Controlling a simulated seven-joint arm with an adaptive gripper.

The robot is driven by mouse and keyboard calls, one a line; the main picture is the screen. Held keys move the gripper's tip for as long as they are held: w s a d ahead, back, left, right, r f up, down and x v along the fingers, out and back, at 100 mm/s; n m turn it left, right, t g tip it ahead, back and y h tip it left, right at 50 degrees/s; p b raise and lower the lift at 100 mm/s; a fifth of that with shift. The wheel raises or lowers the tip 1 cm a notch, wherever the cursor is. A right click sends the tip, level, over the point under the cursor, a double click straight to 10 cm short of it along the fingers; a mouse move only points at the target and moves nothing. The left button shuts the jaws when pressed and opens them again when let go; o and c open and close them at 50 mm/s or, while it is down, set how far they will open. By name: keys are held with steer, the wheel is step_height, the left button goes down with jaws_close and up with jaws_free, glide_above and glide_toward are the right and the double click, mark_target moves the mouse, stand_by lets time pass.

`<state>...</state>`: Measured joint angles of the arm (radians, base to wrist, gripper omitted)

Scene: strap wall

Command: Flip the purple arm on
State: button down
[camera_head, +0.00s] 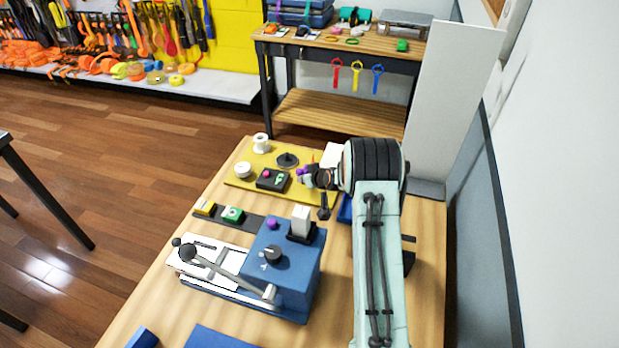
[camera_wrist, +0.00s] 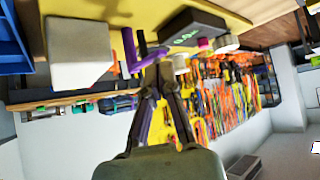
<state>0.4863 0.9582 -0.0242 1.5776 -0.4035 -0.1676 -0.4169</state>
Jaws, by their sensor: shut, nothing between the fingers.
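The purple arm (camera_wrist: 130,50) shows in the wrist view as a slim upright piece with a bent foot, just left of my fingertips. In the head view, a purple part (camera_head: 303,171) shows beside the dark end of my arm, at the right of the yellow board (camera_head: 238,182). My gripper (camera_wrist: 159,72) is shut and empty. Its tips are very close to the purple arm; I cannot tell whether they touch. My wrist hides part of this area in the head view.
The yellow board also carries a black box (camera_head: 272,180), a dark disc (camera_head: 287,160) and white knobs. A blue box (camera_head: 290,262) with a dial and long lever stands nearer on the wooden table. A white block (camera_wrist: 78,50) stands left of my gripper in the wrist view.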

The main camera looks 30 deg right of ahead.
steer(key=a+m+h, duration=0.1)
steer(key=w+a+m+h, duration=0.1)
steer(key=m, duration=0.1)
steer(key=shift+w+h, duration=0.3)
steer(key=shift+h, duration=0.1)
steer(key=shift+w+a+m+g+h, duration=0.45)
steer(key=shift+m+h, duration=0.25)
steer(key=shift+m, duration=0.3)
steer(key=m+h, duration=0.1)
steer(key=w+m+g, duration=0.1)
steer(key=shift+w+a+m+h, duration=0.3)
steer(key=shift+m+h, duration=0.1)
steer(key=m+g+h, duration=0.1)
steer(key=w+m+g+h, duration=0.1)
steer(key=shift+a+f+m, duration=0.1)
steer(key=shift+a+m, duration=0.1)
steer(key=shift+m, duration=0.2)
steer(key=shift+w+d, duration=0.1)
steer(key=shift+d, duration=0.05)
steer(key=shift+w, duration=0.9)
steer(key=shift+w+d, duration=0.1)
steer(key=shift+w, duration=0.8)
steer(key=shift+d, duration=0.1)
